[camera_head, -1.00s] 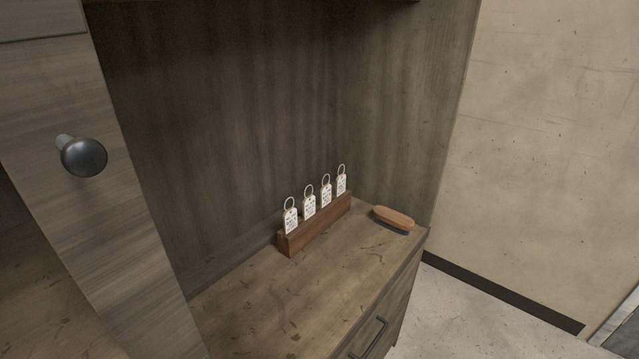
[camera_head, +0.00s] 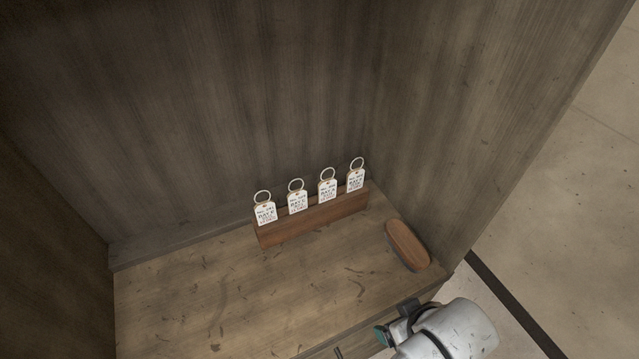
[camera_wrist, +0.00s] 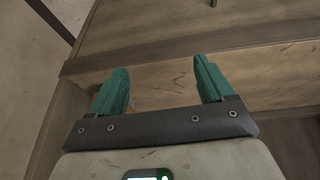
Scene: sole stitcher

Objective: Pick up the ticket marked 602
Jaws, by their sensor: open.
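Several white tickets with ring loops stand upright in a row in a wooden holder (camera_head: 312,220) on the counter. From left to right there is a first ticket (camera_head: 265,213), a second ticket (camera_head: 298,203), a third ticket (camera_head: 328,192) and a fourth ticket (camera_head: 356,181). Their printed numbers are too small for me to read surely, so I cannot tell which is 602. My gripper (camera_head: 380,335) shows at the counter's front right edge, apart from the holder. In the wrist view my gripper (camera_wrist: 158,85) has its two teal fingers wide apart with nothing between them.
A brown oblong wooden object (camera_head: 407,245) lies on the counter (camera_head: 210,290) right of the holder. Dark wood panels close the back and both sides. The counter left and in front of the holder is clear.

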